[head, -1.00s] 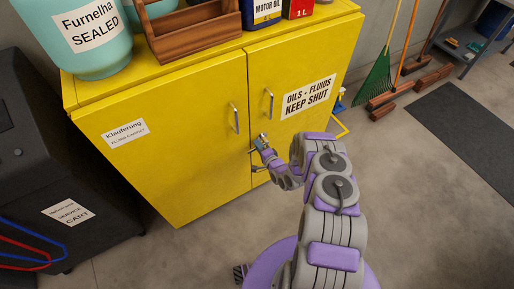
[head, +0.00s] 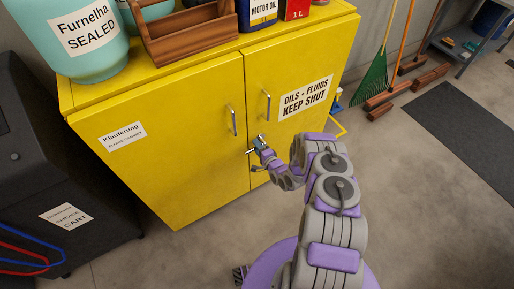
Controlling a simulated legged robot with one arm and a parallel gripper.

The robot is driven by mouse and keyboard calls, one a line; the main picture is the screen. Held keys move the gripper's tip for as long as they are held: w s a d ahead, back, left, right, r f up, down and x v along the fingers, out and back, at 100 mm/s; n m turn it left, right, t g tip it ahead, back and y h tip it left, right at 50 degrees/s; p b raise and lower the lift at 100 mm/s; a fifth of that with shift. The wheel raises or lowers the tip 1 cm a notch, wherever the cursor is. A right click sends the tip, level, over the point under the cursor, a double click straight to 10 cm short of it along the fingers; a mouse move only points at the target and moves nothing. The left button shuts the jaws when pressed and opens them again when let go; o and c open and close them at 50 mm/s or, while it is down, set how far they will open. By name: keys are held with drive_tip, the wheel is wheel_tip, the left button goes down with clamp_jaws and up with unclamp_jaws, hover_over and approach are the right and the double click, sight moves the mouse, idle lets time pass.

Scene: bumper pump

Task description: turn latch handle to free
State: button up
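A yellow cabinet (head: 180,140) with two doors stands in front of me, both doors shut. A small metal latch handle (head: 251,152) sits by the seam between the doors, below the two vertical door pulls. My gripper (head: 261,144) is right at the latch, at the end of my purple and grey arm. It is small in the picture and partly hides the latch. I cannot tell whether its fingers are closed on the handle. A dark piece (head: 258,169) shows at the seam just below.
A teal drum (head: 78,45), a wooden tool tray (head: 190,40), a motor oil can (head: 262,12) and a red can (head: 296,9) stand on the cabinet. A black service cart (head: 60,170) is at the left. Brooms and bricks are at the right; the floor there is mostly clear.

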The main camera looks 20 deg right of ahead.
drive_tip(key=shift+s, duration=0.1)
drive_tip(key=p+v, duration=0.3)
drive_tip(key=v, duration=1.4)
drive_tip(key=shift+d, duration=0.15)
drive_tip(key=shift+f, duration=0.1)
